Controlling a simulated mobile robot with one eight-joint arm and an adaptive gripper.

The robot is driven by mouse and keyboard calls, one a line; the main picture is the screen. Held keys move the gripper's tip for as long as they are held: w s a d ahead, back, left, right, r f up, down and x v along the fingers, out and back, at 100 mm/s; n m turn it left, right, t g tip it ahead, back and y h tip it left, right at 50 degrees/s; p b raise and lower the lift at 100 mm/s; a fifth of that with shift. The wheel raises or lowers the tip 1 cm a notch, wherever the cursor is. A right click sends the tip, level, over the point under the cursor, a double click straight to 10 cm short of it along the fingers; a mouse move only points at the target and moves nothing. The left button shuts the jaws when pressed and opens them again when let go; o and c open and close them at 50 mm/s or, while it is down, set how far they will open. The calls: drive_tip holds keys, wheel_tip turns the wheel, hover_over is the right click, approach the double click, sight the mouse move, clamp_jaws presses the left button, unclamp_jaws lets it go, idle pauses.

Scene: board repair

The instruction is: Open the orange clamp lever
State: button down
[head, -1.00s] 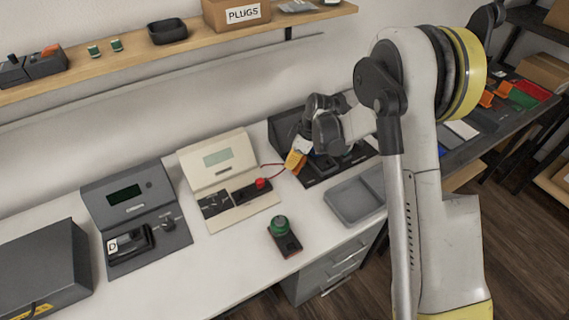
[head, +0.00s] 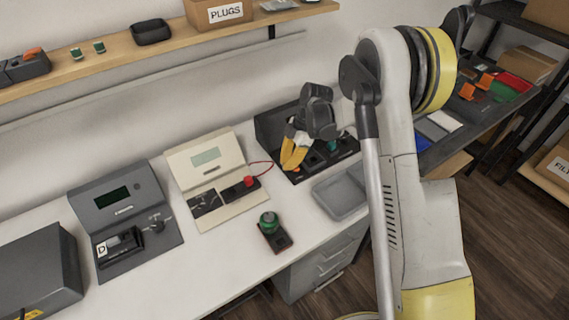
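My gripper (head: 294,158) points down at the dark station (head: 267,133) on the right part of the white bench. Its yellow fingers are over the left part of that station, close to its surface. A small bit of orange (head: 296,170) shows at the fingertips; it may be the clamp lever, but the fingers and its small size keep me from telling its position. I cannot tell whether the fingers touch it or how far apart they are.
A beige station (head: 242,217) with a red plug (head: 251,182) and cable stands left of the gripper. A grey tray (head: 341,212) lies in front of the dark station. A green-knobbed device (head: 270,222) stands near the bench's front edge. A dark grey station (head: 165,247) is further left.

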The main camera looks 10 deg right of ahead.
drive_tip(key=shift+w, duration=0.8)
drive_tip(key=shift+a, duration=0.2)
drive_tip(key=a, duration=0.4)
drive_tip(key=shift+s+r, duration=0.25)
drive_tip(key=shift+s, duration=0.15)
drive_tip(key=p+v, duration=0.3)
drive_tip(key=v, duration=0.6)
drive_tip(key=shift+d+r, duration=0.25)
drive_tip(key=shift+d, duration=0.05)
